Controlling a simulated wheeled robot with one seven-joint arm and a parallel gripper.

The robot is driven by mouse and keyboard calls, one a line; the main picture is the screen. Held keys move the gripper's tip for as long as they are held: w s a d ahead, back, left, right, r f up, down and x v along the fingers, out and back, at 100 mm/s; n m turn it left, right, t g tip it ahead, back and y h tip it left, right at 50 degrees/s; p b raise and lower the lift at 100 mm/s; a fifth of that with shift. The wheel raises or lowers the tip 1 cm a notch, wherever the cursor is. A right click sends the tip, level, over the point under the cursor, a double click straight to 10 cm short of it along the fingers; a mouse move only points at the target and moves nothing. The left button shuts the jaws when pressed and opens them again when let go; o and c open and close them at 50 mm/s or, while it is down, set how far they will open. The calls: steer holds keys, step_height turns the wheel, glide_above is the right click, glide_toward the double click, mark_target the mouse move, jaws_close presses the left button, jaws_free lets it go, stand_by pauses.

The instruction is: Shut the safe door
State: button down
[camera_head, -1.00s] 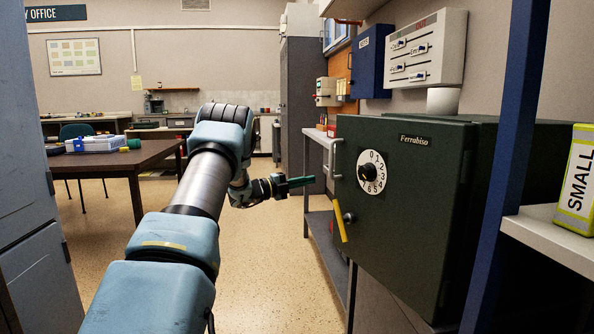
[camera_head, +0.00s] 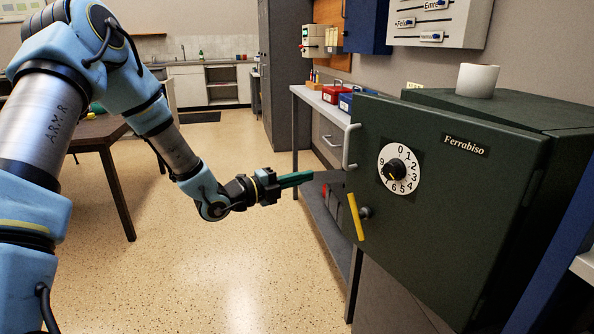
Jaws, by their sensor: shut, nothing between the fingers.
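The dark green safe door (camera_head: 455,215) fills the right of the view and bears a white numbered dial (camera_head: 399,170). It appears to stand ajar, its left edge out from the safe body (camera_head: 540,110) behind it. A silver pull handle (camera_head: 350,147) is at its left edge, and a yellow lever (camera_head: 355,217) hangs tilted below the dial. My gripper (camera_head: 311,176) is shut and empty, its green fingers pointing right toward the door's left edge. They seem a little short of it; I cannot tell the exact gap.
A white roll (camera_head: 478,80) stands on the safe. A grey side table (camera_head: 303,92) behind the door holds a red box (camera_head: 338,92) and a blue box. A blue post (camera_head: 560,260) is at the right edge. A brown table (camera_head: 100,130) is at left. Open floor lies between.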

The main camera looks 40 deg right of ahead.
steer(key=d+p, duration=0.2)
steer(key=d, duration=0.9)
steer(key=shift+s+d+p, duration=0.25)
steer(key=shift+s+p, duration=0.05)
steer(key=shift+s, duration=0.15)
